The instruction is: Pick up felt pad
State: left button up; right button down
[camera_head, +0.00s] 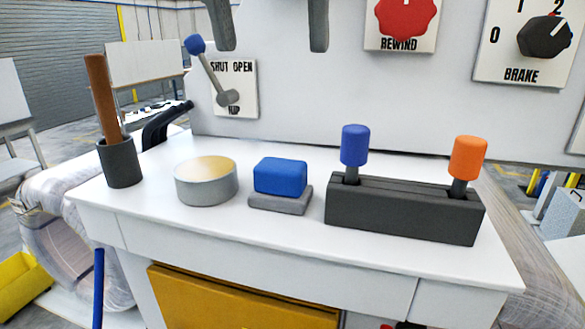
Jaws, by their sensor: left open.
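The felt pad appears to be the blue block on a thin grey base (281,178), lying flat on the white shelf near its middle. It is fully visible, and nothing touches it from above. My left gripper (271,49) shows only as two grey fingers at the top edge, pointing down and wide apart. It is open and empty, above the pad in the picture and apart from it. The rest of that gripper is cut off by the frame. My right gripper is not in view.
A round tin (206,183) stands left of the pad, and a dark cup (120,163) with a brown stick is farther left. A black block (402,210) with blue and orange knobbed levers stands right. The panel behind carries a blue-knobbed lever (212,70). The shelf front (300,235) is clear.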

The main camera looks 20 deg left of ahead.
pick_arm(q)
send_over(280, 164)
jog(key=s, duration=0.2)
jog(key=x, duration=0.3)
jog(key=s+x, duration=0.1)
jog(key=x, duration=0.2)
jog(key=shift+s+d+f+b, duration=0.1)
jog(key=shift+f+b, duration=0.2)
jog(key=shift+f, duration=0.2)
jog(key=shift+x, duration=0.8)
jog(key=shift+s+x, duration=0.2)
jog(key=shift+x, duration=2.2)
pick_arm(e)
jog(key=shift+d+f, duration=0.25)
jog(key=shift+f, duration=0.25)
pick_arm(q)
jog(key=shift+c, duration=0.3)
jog(key=c, duration=1.1)
jog(key=shift+r, duration=0.1)
